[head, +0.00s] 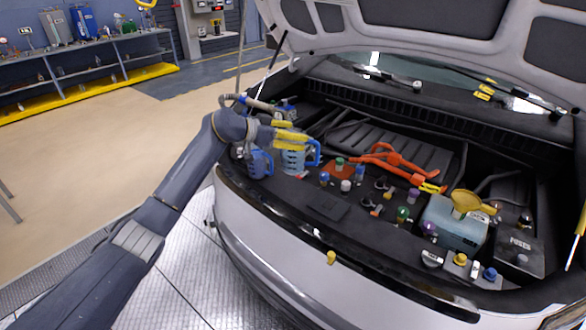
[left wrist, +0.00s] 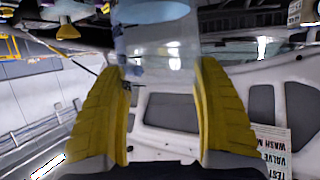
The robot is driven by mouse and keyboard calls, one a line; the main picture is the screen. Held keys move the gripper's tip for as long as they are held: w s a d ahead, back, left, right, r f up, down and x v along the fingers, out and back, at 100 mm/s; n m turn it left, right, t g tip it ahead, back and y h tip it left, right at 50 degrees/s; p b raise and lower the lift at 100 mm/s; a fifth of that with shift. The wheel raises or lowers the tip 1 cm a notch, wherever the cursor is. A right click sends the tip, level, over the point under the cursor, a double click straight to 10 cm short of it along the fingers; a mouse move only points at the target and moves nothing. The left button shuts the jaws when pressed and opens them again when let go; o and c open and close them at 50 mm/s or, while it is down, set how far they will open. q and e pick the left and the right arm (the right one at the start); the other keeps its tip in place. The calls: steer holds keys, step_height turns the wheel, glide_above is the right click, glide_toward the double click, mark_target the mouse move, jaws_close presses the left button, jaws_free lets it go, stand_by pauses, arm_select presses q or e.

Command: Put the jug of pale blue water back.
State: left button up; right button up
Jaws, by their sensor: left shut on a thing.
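My left gripper (head: 292,137) is shut on a clear jug of pale blue water (head: 293,161) with a blue handle, at the left front corner of the open engine bay. The yellow fingers grip its upper part, and the jug looks about upright. Whether its base touches anything is hard to tell. In the left wrist view, the clear jug wall (left wrist: 160,48) shows between the two yellow fingers, with pale blue water (left wrist: 152,11) at the top edge. My right gripper is not in view.
Several coloured caps, a red-orange part (head: 395,162) and a pale blue tank (head: 452,226) with a yellow funnel (head: 466,201) lie to the right. The raised hood (head: 400,30) hangs above. A workbench (head: 85,55) stands at the back left, with open floor before it.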

mark_target(294, 166)
arm_select(q)
steer(key=shift+f, duration=5.9)
steer(key=o, duration=1.6)
steer(key=shift+r, duration=0.1)
